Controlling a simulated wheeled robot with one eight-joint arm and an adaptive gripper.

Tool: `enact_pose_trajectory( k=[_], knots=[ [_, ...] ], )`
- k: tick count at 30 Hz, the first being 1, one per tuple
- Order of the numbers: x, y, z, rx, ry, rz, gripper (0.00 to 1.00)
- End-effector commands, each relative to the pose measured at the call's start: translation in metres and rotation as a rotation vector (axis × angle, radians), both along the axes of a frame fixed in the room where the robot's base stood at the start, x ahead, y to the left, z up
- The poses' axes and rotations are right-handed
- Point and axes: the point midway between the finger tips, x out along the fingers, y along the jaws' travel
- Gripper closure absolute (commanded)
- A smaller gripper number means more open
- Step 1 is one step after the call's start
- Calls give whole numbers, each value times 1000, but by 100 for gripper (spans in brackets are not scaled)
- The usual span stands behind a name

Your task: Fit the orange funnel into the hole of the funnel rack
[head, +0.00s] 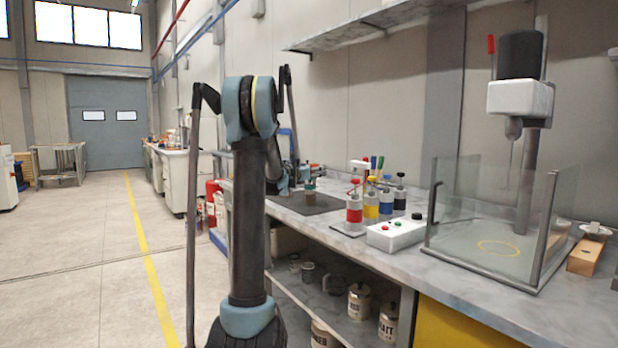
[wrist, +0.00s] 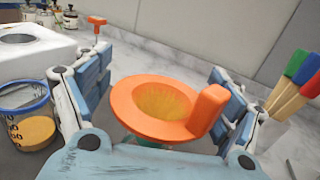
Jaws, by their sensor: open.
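The orange funnel (wrist: 153,107) is in the middle of the wrist view, wide mouth up, with an orange tab handle on its right. My gripper (wrist: 160,68) is open, with one blue-padded finger on each side of the funnel; I cannot tell if either touches it. Something greenish shows just under the funnel's rim, mostly hidden. A white block with a round dark hole (wrist: 38,50) stands at the upper left, apart from the funnel; I cannot tell surely whether it is the funnel rack. In the head view, my gripper (head: 284,186) is small and partly hidden by my arm.
A glass beaker with orange content (wrist: 32,128) stands left of my gripper. Blue, green and red handled tools (wrist: 290,85) stand at the right. In the head view, coloured bottles (head: 372,206), a white button box (head: 396,234) and a glass enclosure (head: 490,225) occupy the bench.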

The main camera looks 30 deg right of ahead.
Motion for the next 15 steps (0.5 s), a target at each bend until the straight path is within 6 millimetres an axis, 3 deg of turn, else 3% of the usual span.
enact_pose_trajectory(
  k=[8, 11, 15],
  knots=[
    [3, -7, 0, 0, 0, 0, 15],
    [3, -6, 0, 0, 0, 0, 33],
    [3, -6, 0, 0, 0, 0, 65]
  ],
)
